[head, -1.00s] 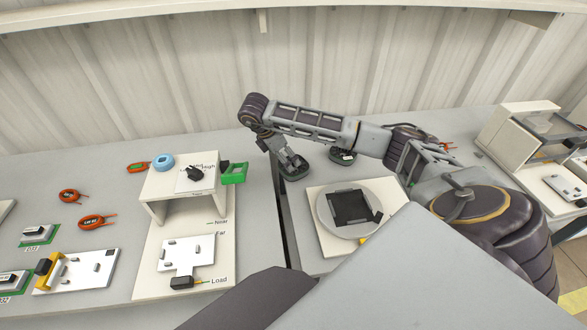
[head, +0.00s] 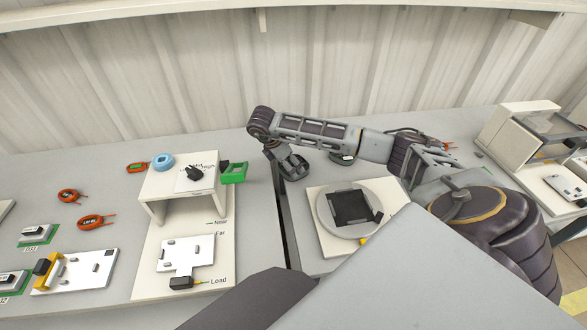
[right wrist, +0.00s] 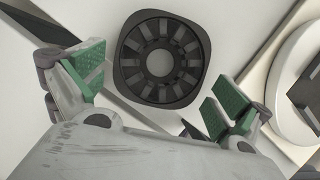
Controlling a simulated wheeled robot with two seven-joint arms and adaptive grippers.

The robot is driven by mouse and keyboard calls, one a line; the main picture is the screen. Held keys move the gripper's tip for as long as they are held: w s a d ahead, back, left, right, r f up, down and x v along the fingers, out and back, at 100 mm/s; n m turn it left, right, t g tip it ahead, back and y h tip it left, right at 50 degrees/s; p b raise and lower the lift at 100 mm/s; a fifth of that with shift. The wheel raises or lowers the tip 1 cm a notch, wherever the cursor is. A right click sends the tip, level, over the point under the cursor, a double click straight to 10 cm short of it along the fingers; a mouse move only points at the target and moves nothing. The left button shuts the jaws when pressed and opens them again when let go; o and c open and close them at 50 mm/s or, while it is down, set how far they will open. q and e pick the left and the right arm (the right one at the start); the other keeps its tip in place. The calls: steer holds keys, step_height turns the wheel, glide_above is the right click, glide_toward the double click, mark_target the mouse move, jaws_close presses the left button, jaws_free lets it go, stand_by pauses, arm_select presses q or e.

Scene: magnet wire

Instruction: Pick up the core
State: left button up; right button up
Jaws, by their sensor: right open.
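The core (right wrist: 160,62) is a dark, round, slotted piece with a hole in its middle. In the right wrist view it lies on a pale surface, ahead of and between the open fingers of my right gripper (right wrist: 150,97), which have green ribbed pads. Clear space shows between the core and both fingers, so nothing is held. In the head view my right gripper (head: 288,163) points down at the back of the table. Dark shapes lie around it there, and I cannot tell which is the core. My left gripper is out of view.
A round plate (head: 327,224) on a white board stands in front of my right arm. A white stand (head: 155,189) with a green piece (head: 234,173) is to the left. Orange coils (head: 92,222) lie farther left. A white machine (head: 515,135) stands at the right.

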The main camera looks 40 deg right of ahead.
steer(key=shift+x, duration=0.8)
steer(key=shift+d+f, duration=0.1)
steer(key=shift+f, duration=0.05)
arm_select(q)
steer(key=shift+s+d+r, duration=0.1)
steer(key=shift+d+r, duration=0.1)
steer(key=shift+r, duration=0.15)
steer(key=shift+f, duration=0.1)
arm_select(e)
steer(key=c, duration=0.4)
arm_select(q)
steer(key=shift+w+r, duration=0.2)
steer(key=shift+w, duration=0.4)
arm_select(e)
steer(key=shift+w, duration=0.1)
steer(key=c, duration=1.1)
